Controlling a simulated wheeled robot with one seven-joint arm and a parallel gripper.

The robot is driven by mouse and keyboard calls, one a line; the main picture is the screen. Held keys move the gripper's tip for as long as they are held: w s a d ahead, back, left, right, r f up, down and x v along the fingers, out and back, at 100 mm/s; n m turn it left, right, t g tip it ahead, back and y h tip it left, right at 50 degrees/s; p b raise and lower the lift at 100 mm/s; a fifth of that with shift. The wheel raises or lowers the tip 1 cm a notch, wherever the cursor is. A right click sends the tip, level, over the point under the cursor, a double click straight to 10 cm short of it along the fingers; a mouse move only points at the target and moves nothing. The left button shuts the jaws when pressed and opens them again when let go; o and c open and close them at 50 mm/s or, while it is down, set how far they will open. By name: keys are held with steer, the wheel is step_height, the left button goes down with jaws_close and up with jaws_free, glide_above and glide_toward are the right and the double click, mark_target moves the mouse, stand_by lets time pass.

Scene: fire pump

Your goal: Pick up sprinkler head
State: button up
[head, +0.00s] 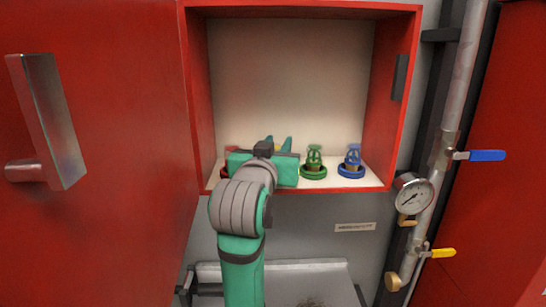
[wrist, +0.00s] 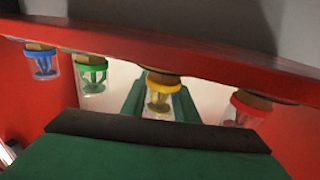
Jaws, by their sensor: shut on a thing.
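My gripper (head: 278,143) reaches into the open red cabinet, and its two teal fingers show in the wrist view (wrist: 160,103). They are shut on the yellow sprinkler head (wrist: 160,92), one finger on each side of it. In the head view my wrist hides most of the yellow head, so I cannot tell whether it is clear of the shelf. A green sprinkler head (head: 314,158) and a blue one (head: 352,160) stand upright to the right. A red one (head: 228,160) is partly hidden to the left; it also shows in the wrist view (wrist: 245,107).
The red cabinet (head: 404,110) has side walls, a top and a front lip close around my gripper. Its open door (head: 110,150) with a metal handle (head: 50,120) fills the left. A pipe with a gauge (head: 413,195) and valves stands right. The upper cabinet is empty.

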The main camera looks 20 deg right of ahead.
steer(key=shift+r, duration=0.1)
steer(key=shift+s+r, duration=0.2)
steer(key=shift+r, duration=0.35)
step_height(320, 180, up, 6)
steer(key=s+d, duration=0.2)
steer(key=s, duration=1.7)
steer(key=shift+s+f, duration=0.15)
steer(key=shift+s, duration=0.05)
steer(key=shift+d, duration=0.15)
